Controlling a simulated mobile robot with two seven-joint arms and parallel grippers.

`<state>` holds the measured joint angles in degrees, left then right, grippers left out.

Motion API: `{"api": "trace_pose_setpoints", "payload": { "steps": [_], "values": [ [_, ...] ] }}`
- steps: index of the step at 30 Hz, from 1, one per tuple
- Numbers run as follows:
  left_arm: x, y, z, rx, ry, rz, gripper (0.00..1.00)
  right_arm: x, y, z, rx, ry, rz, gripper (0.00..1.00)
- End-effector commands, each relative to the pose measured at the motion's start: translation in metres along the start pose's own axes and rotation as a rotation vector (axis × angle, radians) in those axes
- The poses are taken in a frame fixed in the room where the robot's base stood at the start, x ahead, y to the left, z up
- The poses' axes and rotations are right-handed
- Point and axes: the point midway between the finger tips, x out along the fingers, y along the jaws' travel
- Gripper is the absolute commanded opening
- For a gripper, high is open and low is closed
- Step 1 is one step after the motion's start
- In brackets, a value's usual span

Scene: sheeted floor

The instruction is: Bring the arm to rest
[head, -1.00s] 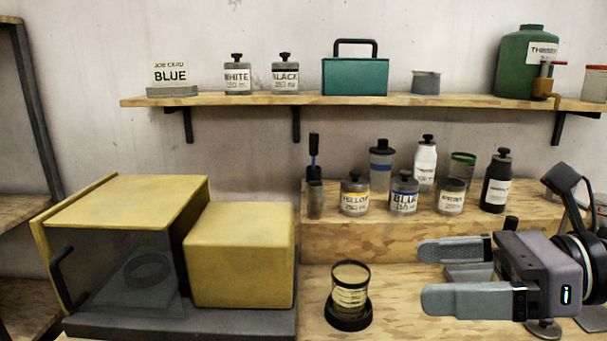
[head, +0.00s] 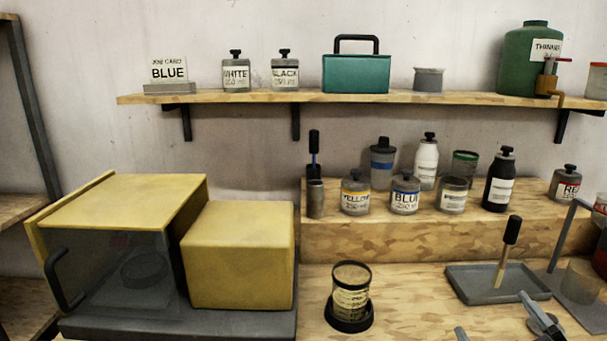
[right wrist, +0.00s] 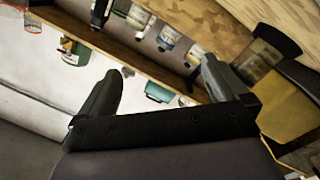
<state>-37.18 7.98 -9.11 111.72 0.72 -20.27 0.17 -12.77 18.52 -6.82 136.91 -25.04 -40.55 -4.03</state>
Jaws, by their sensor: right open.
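My right gripper (right wrist: 162,68) is open in the right wrist view, with its two dark fingers wide apart and nothing between them. My left gripper is not in view. A glass jar in a black round holder (head: 350,322) stands on the bench, left of that tip. A grey tray (head: 478,291) with a black-handled brush (head: 508,243) lies to its right.
A yellow-topped cabinet (head: 130,187) and a yellow box (head: 238,255) stand at left. Labelled jars, including the blue one (head: 404,194), line the wooden riser (head: 400,238). The wall shelf (head: 300,98) holds a teal toolbox (head: 356,74) and a green thinner tank (head: 520,55).

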Motion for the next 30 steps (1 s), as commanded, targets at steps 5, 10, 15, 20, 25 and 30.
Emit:
{"api": "trace_pose_setpoints", "payload": {
  "steps": [5,10,15,20,25,30],
  "values": [
    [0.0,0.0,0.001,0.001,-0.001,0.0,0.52,-0.048,-0.063,0.08,0.2,-0.408,-0.214,1.0],
    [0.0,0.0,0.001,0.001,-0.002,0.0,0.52,-0.103,-0.109,0.12,0.313,-0.696,-0.38,1.0],
    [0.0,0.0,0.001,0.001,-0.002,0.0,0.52,-0.153,-0.138,0.139,0.377,-0.905,-0.512,1.0],
    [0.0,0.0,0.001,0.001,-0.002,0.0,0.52,-0.199,-0.159,0.147,0.422,-1.074,-0.625,1.0],
    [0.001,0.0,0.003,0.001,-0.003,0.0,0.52,-0.187,-0.174,0.156,0.44,-1.018,-0.619,1.0],
    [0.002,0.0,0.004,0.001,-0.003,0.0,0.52,-0.172,-0.191,0.165,0.462,-0.931,-0.602,1.0]
  ]
}}
